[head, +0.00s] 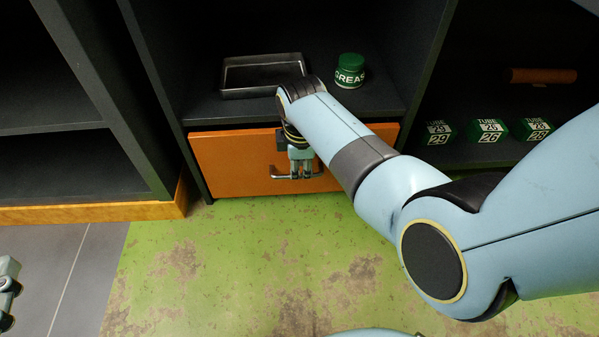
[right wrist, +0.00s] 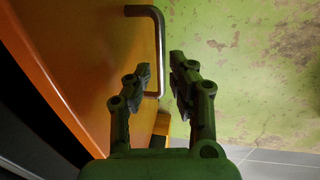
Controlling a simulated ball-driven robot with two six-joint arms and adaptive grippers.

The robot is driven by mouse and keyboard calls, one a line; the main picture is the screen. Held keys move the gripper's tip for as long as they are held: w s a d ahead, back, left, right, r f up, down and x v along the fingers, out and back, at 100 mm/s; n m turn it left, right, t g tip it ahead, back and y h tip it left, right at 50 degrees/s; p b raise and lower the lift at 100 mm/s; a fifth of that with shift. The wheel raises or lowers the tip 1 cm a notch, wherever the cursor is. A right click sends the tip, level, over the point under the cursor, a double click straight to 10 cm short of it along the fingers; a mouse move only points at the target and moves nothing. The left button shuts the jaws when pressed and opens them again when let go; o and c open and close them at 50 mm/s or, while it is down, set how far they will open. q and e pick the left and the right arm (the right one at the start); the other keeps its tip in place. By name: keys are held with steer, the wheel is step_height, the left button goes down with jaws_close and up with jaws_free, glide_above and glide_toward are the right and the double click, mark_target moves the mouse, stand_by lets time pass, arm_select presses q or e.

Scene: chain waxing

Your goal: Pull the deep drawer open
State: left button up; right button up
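The deep drawer's orange front (head: 233,165) sits under the shelf in the middle cabinet; it looks shut or nearly so. Its metal bar handle (head: 282,177) is low on the front, partly covered by my right gripper (head: 300,172). In the right wrist view, the handle (right wrist: 160,40) runs between the two fingertips of my right gripper (right wrist: 159,72). These fingers are open, with a gap on each side of the bar. My left gripper (head: 7,285) shows only partly at the left edge; its fingers cannot be made out.
Several green tube boxes (head: 489,130) and an orange bar (head: 541,76) are at right. The green worn floor (head: 200,260) before the drawer is clear.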

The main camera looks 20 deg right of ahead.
steer(key=shift+w+d+f+b, duration=0.1)
steer(key=shift+w+f+b, duration=0.1)
steer(key=shift+f+b, duration=0.85)
arm_select(q)
steer(key=w+d+r+m+t+h, duration=0.1)
steer(key=r+t, duration=0.4)
steer(key=r, duration=0.8)
steer(key=shift+w+d+m+t+h, duration=0.25)
steer(key=shift+w+m+t+h, duration=0.15)
steer(key=shift+w+h, duration=0.55)
arm_select(e)
steer(key=shift+f, duration=0.25)
arm_select(q)
steer(key=shift+w, duration=0.15)
arm_select(e)
jaws_close()
